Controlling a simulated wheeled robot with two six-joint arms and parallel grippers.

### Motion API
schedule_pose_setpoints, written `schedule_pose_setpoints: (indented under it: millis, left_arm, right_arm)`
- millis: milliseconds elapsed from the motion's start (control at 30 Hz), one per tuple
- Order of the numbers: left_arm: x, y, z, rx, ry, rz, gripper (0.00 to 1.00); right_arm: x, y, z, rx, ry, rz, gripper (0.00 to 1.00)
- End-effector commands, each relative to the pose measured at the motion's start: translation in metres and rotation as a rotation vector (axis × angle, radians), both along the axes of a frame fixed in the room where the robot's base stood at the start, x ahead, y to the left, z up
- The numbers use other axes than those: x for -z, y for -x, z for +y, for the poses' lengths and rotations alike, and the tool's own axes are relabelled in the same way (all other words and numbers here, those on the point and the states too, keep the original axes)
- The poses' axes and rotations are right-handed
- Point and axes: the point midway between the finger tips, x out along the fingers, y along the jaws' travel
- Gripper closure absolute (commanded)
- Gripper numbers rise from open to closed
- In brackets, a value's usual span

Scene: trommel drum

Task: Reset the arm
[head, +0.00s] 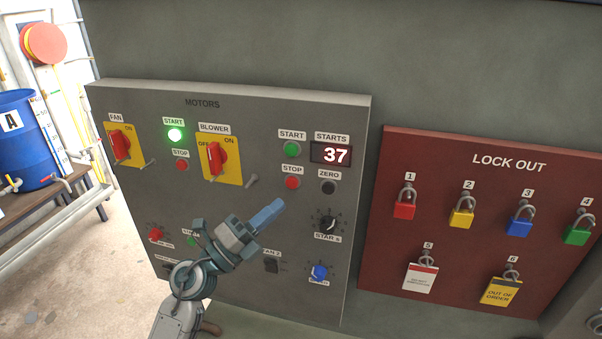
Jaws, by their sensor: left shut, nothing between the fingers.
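My left gripper (268,213) is shut and empty, with its blue fingers together. It is in front of the grey MOTORS panel (310,240), over the panel's lower middle, pointing up and to the right. Its tip shows below the red STOP button (292,183) and left of the black knob (329,224). I cannot tell whether it touches the panel. My arm hides part of the panel's lower controls and labels. My right gripper is not in view.
A red LOCK OUT board (440,230) with padlocks and tags is at right. A blue barrel (30,150) stands at left.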

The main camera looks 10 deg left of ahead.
Motion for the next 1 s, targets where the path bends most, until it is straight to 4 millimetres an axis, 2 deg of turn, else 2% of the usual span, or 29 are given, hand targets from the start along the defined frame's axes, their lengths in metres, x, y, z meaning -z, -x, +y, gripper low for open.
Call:
schedule_pose_setpoints:
  millis: [167,267,367,500,667,800,900,1000]
  left_arm:
    - [-0.004,0.007,0.023,-0.078,0.19,0.038,1.0]
    - [0.001,0.015,0.054,-0.177,0.399,0.106,1.0]
    - [0.019,0.023,0.088,-0.295,0.618,0.211,1.0]
    - [0.066,0.042,0.129,-0.474,0.892,0.411,1.0]
    - [0.141,0.079,0.153,-0.69,1.145,0.708,1.0]
    - [0.206,0.128,0.151,-0.873,1.291,1.011,1.0]
    - [0.238,0.162,0.142,-0.97,1.341,1.195,1.0]
    - [0.26,0.192,0.131,-1.046,1.364,1.351,1.0]
  right_arm:
    - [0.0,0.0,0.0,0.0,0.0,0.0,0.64]
    - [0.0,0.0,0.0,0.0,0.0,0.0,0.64]
    - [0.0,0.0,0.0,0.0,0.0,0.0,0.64]
    - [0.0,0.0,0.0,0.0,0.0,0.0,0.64]
    - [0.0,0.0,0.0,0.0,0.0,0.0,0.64]
    - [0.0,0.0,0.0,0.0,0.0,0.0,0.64]
    - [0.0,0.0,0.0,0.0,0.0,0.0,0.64]
    - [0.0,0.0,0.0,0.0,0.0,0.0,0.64]
